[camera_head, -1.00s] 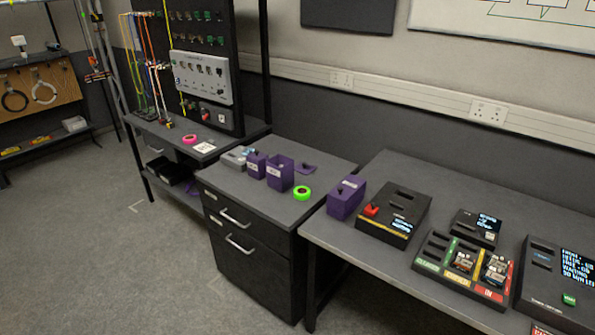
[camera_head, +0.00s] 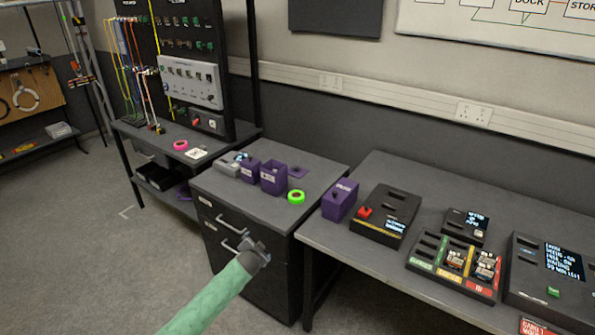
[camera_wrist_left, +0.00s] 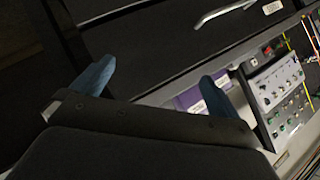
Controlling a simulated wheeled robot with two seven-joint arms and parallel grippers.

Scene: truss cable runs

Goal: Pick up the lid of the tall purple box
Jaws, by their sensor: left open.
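Two purple boxes stand side by side on the drawer cabinet: a smaller one (camera_head: 250,172) and a taller open-topped one (camera_head: 273,180). A flat purple piece (camera_head: 299,172), which looks like a lid, lies behind and to the right of the taller box. Another purple box (camera_head: 339,200) stands on the right table; I cannot tell whether its top is a separate lid. My left gripper (camera_head: 258,248) is open and empty, in front of the cabinet drawers and apart from the boxes. In the wrist view, its blue fingers (camera_wrist_left: 155,82) are spread, with purple (camera_wrist_left: 188,98) beyond them. My right gripper is not in view.
A green tape roll (camera_head: 296,197) lies beside the taller box and a grey item (camera_head: 228,163) lies to its left. The right table holds a black device (camera_head: 386,213) with a red button. A dark panel rack (camera_head: 190,60) stands behind left. Floor on the left is clear.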

